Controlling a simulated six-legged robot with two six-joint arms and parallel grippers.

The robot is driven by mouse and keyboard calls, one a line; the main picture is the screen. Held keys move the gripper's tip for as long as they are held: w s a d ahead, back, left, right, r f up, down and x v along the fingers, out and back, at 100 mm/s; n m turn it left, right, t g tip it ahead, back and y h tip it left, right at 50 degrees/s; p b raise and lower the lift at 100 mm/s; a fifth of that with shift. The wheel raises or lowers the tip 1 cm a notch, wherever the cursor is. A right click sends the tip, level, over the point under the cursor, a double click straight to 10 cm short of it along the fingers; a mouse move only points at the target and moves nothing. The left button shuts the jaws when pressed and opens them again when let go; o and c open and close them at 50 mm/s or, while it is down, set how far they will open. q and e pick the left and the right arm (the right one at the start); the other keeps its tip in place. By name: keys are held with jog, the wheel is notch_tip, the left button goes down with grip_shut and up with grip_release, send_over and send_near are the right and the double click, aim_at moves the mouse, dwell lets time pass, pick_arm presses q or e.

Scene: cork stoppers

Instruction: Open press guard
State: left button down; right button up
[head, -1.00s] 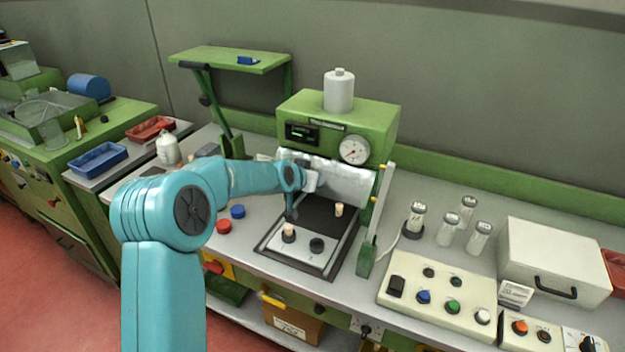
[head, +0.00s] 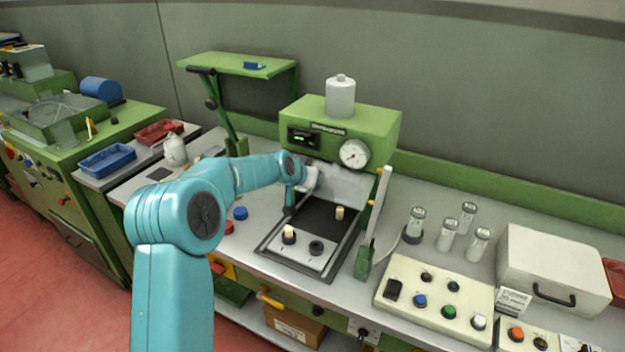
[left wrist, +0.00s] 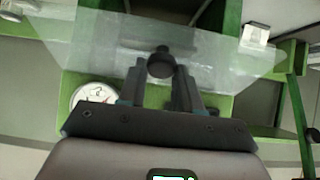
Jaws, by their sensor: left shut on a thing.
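The green press (head: 350,122) stands at the back of the bench, with a round gauge and a small display on its front. Its clear guard (head: 352,188) hangs tilted below the head, above the dark press bed (head: 317,214). My left gripper (head: 312,178) is at the guard; its fingertips are hard to make out in the head view. In the left wrist view, my left gripper (left wrist: 161,76) is shut on the guard's dark round knob (left wrist: 161,63), with the clear guard (left wrist: 95,45) spreading to both sides. My right gripper is not in view.
A cork stopper (head: 339,213) and another on a dark holder (head: 289,234) stand on the bed. A green post (head: 364,262) with a pale rod is right of it. Glass jars (head: 448,234), a button panel (head: 438,300) and a white case (head: 553,270) stand further right.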

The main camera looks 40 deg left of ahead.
pick_arm(q)
jog(key=shift+w+a+r, duration=0.1)
jog(key=shift+w+r, duration=0.05)
jog(key=shift+r, duration=0.55)
jog(key=shift+w+r, duration=0.15)
jog(key=shift+r, duration=0.5)
dwell(1.8)
jog(key=shift+s+f, duration=0.1)
jog(key=shift+f, duration=0.4)
dwell(0.8)
jog(key=c, duration=1)
grip_release()
jog(key=shift+c, duration=0.2)
jog(key=shift+o, duration=1.3)
jog(key=shift+r, duration=0.1)
jog(key=shift+r, duration=0.1)
jog(key=b+v, duration=0.4)
jog(key=v, duration=1.2)
jog(key=shift+s, duration=0.1)
